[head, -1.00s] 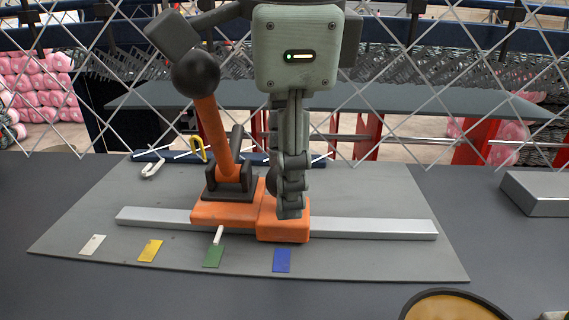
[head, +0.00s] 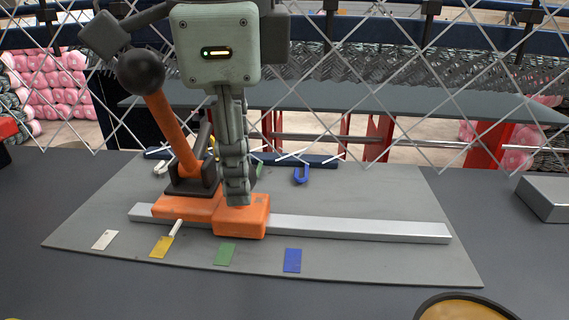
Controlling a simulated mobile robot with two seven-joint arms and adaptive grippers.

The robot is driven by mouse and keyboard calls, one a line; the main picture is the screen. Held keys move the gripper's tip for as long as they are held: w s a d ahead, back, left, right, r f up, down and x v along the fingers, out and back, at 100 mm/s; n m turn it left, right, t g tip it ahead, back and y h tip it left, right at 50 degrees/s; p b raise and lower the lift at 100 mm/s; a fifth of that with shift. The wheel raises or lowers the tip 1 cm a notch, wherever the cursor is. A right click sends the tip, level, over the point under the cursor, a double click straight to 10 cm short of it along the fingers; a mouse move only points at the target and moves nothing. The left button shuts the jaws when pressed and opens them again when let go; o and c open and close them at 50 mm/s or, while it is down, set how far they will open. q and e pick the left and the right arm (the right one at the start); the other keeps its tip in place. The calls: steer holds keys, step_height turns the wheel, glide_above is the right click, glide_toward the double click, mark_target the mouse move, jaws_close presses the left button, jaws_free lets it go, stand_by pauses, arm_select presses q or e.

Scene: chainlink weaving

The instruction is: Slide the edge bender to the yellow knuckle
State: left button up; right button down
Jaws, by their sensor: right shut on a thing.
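The edge bender (head: 188,206) is an orange carriage on a silver rail (head: 350,229), with a raised orange lever (head: 172,130) topped by a black ball. Its white pointer (head: 176,228) reaches down to the yellow tag (head: 160,247) on the mat. My right gripper (head: 237,197) points down and is shut on the top of the carriage's right-hand block (head: 241,218). The yellow knuckle is largely or wholly hidden behind the bender and gripper. My left gripper is not in view.
A white tag (head: 105,240), green tag (head: 225,254) and blue tag (head: 292,260) lie along the mat's front. A white knuckle (head: 160,168), green knuckle (head: 258,171) and blue knuckle (head: 302,175) stand behind the rail. Chainlink mesh crosses the back. The rail's right part is clear.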

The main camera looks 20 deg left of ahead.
steer(key=shift+s+a, duration=0.2)
steer(key=shift+a, duration=0.55)
steer(key=c, duration=1.1)
jaws_free()
steer(key=shift+d+r, duration=0.1)
steer(key=r, duration=0.4)
steer(key=s+r, duration=0.1)
steer(key=r, duration=0.2)
steer(key=s+d+r, duration=0.1)
steer(key=r, duration=0.3)
steer(key=shift+r, duration=0.3)
steer(key=shift+s, duration=0.1)
